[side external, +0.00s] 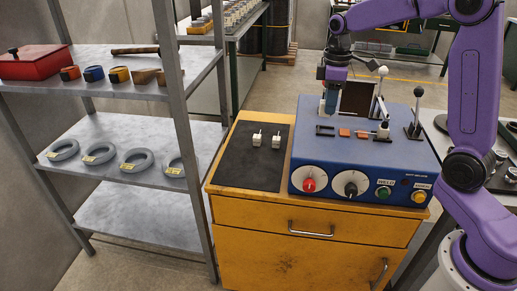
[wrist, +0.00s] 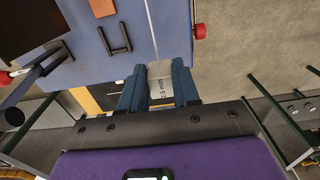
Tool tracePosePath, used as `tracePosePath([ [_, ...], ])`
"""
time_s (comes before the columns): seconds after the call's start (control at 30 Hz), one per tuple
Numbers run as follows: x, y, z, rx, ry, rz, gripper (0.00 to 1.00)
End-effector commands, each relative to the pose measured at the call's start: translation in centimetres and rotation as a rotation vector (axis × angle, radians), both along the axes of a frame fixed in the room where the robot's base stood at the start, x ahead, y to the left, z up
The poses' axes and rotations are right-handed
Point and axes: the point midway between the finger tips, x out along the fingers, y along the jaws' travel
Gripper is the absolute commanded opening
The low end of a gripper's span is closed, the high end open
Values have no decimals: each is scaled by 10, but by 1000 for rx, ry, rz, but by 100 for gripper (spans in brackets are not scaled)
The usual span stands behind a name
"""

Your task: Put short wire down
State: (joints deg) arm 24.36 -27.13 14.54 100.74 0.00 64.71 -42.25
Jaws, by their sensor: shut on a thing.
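My gripper (side external: 330,103) is above the back left part of the blue machine in the side view, pointing down. Two small white blocks (side external: 257,138) (side external: 277,141), each with a short thin wire standing up, are on the black mat (side external: 245,168) left of the machine.
The blue machine (side external: 350,160) has knobs, buttons and upright levers (side external: 414,118). It stands on a yellow cabinet (side external: 285,222). The mat is clear around the two blocks. A metal shelf (side external: 130,125) with grey wire coils (side external: 137,160) stands left.

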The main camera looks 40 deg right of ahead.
Motion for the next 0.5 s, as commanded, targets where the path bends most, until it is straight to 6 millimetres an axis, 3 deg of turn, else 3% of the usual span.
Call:
tracePosePath([
  [0.2,59,45,-30,-1,4,3,1],
  [0.5,120,111,-85,-1,5,3,1],
])
